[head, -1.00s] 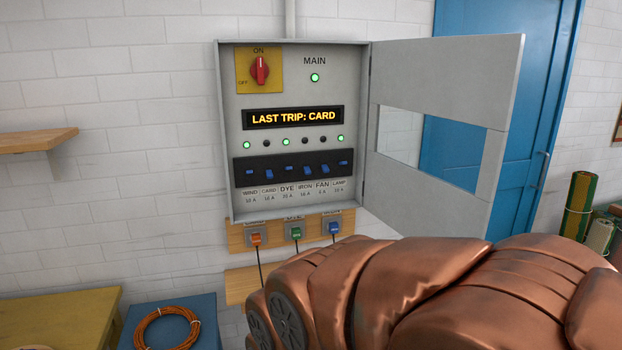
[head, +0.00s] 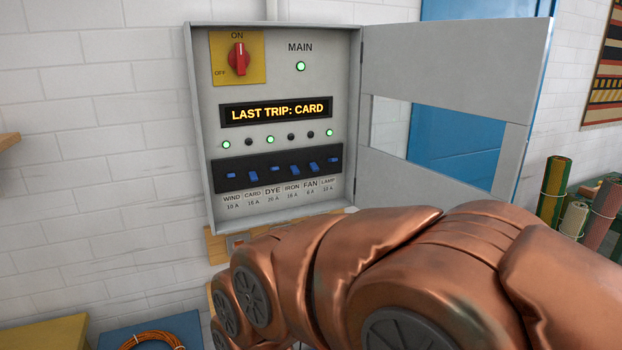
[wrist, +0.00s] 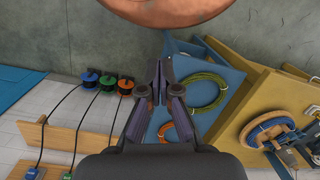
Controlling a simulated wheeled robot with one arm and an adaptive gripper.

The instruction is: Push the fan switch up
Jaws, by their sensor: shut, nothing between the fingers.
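The fan switch (head: 312,168) is a blue rocker above the FAN label in the black strip (head: 222,176) of the open grey breaker box (head: 203,120). It is tipped down, like the card and iron switches, and the lamp above it is dark. The wind, dye and lamp switches look up, with green lights over them. My copper arm fills the lower right of the head view, below the box. My gripper (wrist: 158,84) shows only in the wrist view, its fingers together and empty. The switches are not in the wrist view.
The box door (head: 460,60) stands open to the right, above my arm. A blue stand (wrist: 168,108) with cable coils and yellow furniture (wrist: 238,112) lie to the right.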

